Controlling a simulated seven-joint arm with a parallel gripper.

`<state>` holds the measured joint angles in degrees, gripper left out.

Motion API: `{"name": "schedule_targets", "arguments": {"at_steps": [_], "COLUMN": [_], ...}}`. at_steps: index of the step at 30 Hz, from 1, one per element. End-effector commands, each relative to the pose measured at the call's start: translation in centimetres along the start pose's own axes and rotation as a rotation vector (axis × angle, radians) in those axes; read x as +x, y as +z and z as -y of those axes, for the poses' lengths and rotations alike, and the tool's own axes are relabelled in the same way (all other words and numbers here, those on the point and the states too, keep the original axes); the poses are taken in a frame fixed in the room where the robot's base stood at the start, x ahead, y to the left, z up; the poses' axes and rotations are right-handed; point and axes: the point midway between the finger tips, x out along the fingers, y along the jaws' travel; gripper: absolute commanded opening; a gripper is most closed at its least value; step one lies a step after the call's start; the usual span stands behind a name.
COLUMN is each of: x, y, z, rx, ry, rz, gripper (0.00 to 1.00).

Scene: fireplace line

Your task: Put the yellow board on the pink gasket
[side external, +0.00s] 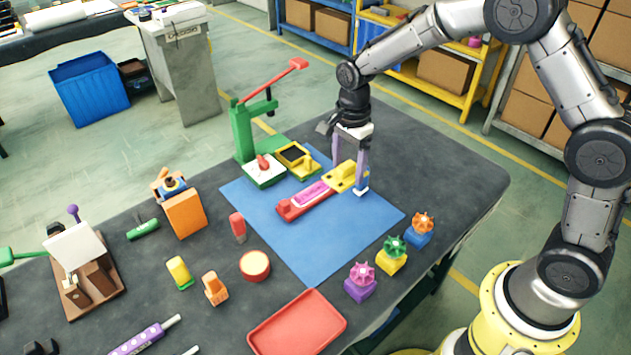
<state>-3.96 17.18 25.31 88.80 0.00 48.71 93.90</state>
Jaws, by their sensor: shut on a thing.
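The yellow board (341,179) is a small yellow piece with a raised part, at the right end of a red base. The pink gasket (312,193) is a long pink strip lying on that red base (290,213), on the blue mat. My gripper (349,176) points down with its purple fingers on either side of the yellow board, shut on it. The board is beside the gasket's right end; I cannot tell whether it touches the base or hangs just above it. The near finger hides part of the board.
A green press (243,135) with a red lever stands behind, by a white block (264,171) and a yellow block with a dark window (296,156). Several coloured knobs (391,254) line the mat's front right. The blue mat (330,245) is clear in front of the base.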

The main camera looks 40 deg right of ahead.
Motion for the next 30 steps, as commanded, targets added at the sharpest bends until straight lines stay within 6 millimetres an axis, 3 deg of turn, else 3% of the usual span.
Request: {"name": "schedule_targets", "arguments": {"at_steps": [6, 15, 23, 30], "x": [2.2, 6.7, 8.0, 10.9], "y": [0.3, 0.5, 0.6, 0.6], "z": [4.6, 8.6, 9.6, 9.8], "rx": [0.0, 0.001, 0.001, 0.001], "ry": [0.001, 0.001, 0.0, 0.003], "rz": [0.0, 0.0, 0.0, 0.0], "gripper": [0.19, 0.19, 0.19, 0.19]}}
